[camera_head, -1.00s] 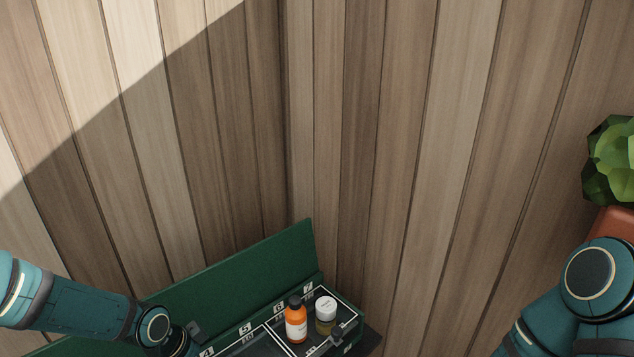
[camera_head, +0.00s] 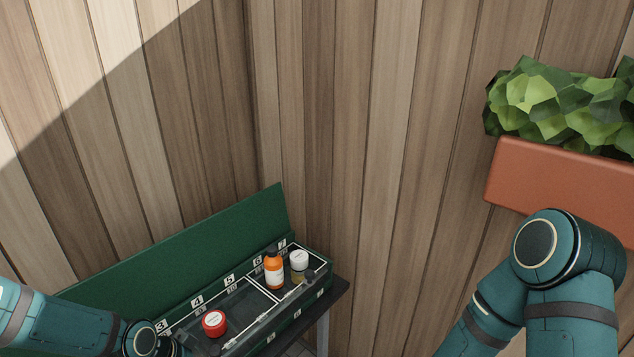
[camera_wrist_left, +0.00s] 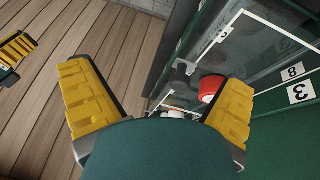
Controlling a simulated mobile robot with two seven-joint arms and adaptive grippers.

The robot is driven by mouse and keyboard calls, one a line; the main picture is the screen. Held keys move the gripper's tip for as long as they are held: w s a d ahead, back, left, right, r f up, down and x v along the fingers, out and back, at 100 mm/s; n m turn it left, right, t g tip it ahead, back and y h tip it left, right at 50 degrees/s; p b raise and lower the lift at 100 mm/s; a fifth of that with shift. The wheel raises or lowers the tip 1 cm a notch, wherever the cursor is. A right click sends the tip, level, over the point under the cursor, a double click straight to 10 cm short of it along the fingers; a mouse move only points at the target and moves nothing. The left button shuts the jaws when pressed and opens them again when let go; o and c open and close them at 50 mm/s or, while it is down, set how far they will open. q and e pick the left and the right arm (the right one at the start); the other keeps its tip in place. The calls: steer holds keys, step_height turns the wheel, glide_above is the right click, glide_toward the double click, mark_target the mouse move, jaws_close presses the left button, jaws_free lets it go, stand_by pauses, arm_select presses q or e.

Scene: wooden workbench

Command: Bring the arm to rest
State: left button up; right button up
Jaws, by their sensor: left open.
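My left arm enters the head view at the lower left, and its gripper is out of that picture. In the left wrist view my left gripper (camera_wrist_left: 160,110) is open, its yellow fingers wide apart with nothing between them. Its right finger overlaps the view of the green case (camera_head: 170,245) and a red-capped container (camera_wrist_left: 211,88). That container also shows in the head view (camera_head: 214,322), inside the case. My right arm (camera_head: 560,270) is bent at the lower right of the head view; its gripper is not seen.
An orange bottle (camera_head: 274,270) and a white-capped jar (camera_head: 299,264) stand in the case's far right compartment. The case lies open on a dark table (camera_head: 338,298). A terracotta planter (camera_head: 550,180) hangs at the right, above my right arm. Wooden walls stand behind.

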arm_select(q)
steer(key=s+d+f+n+b, duration=0.3)
steer(key=d+f+n, duration=0.1)
steer(key=d+f, duration=0.3)
steer(key=s+d+f+n+g+b, duration=0.1)
steer(key=s+d+f+n+b, duration=0.2)
steer(key=d+f, duration=0.4)
step_height(320, 180, down, 5)
steer(key=shift+d+r+n+b, duration=0.15)
steer(key=shift+d+n+b, duration=0.15)
steer(key=shift+n, duration=0.5)
arm_select(e)
step_height(320, 180, down, 8)
steer(key=shift+a, duration=0.2)
